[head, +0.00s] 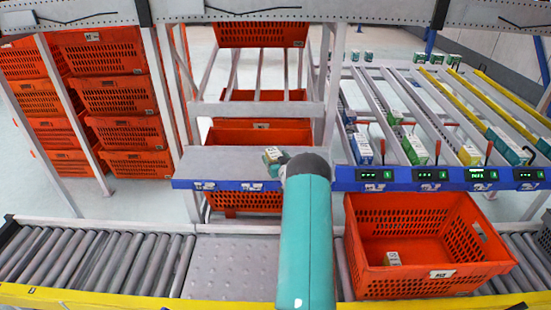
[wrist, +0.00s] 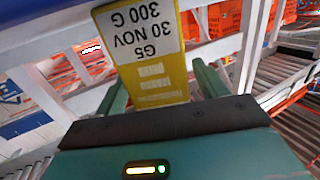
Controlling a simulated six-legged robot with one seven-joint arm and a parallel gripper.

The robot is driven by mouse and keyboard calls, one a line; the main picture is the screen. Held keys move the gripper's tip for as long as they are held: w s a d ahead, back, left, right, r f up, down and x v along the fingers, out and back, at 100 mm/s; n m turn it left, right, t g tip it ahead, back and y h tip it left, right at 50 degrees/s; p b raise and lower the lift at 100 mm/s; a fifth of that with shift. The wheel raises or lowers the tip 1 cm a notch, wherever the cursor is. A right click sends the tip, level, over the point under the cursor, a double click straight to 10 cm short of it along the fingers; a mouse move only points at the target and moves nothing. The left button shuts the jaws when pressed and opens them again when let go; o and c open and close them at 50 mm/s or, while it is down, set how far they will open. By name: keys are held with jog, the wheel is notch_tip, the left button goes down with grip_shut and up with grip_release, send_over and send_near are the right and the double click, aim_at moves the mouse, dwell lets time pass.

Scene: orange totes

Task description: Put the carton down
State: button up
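The carton (wrist: 160,85) is yellow with a white label reading "G5 30 NOV 300 G", upside down in the wrist view. It sits between the two green fingers of my gripper (wrist: 160,82), which looks shut on it. In the head view my gripper (head: 273,158) is at the right end of the grey shelf (head: 225,162), with the small carton at its tip. My arm hides part of the shelf edge. I cannot tell whether the carton touches the shelf.
An orange tote (head: 420,285) stands on the conveyor at right, with one small carton (head: 391,259) inside. Sloped lanes with several cartons (head: 415,150) lie behind it. Orange totes (head: 115,95) are stacked at left. The roller conveyor (head: 90,262) at left is clear.

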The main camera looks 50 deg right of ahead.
jog(key=shift+s+r, duration=0.1)
jog(key=shift+r, duration=0.05)
jog(key=v, duration=1.2)
jog(key=w+a+r+n+g+y, duration=0.1)
jog(key=w+a+r, duration=0.3)
jog(key=a+r, duration=0.15)
jog(key=w+a+r+g, duration=0.1)
jog(key=w+a+r, duration=0.35)
jog(key=r, duration=0.25)
jog(key=s+a+r+n+g+y, duration=0.1)
jog(key=a+r, duration=0.4)
jog(key=a, duration=0.4)
jog(key=s+a+r+g+y, duration=0.1)
jog(key=a+r+g, duration=0.1)
jog(key=a+r, duration=0.55)
jog(key=s+a+r+n+g+y, duration=0.1)
jog(key=s+a, duration=0.3)
jog(key=a, duration=0.4)
jog(key=s+a+r+g+y, duration=0.1)
jog(key=s+a, duration=0.3)
jog(key=a, duration=0.4)
jog(key=s+a+n+g+y, duration=0.2)
jog(key=s+a+y, duration=0.1)
jog(key=s+a, duration=1)
jog(key=s, duration=0.4)
jog(key=shift+a+f+n+g+y, duration=0.2)
jog(key=shift+f+n+g+y, duration=0.1)
jog(key=shift+f+n+g, duration=0.1)
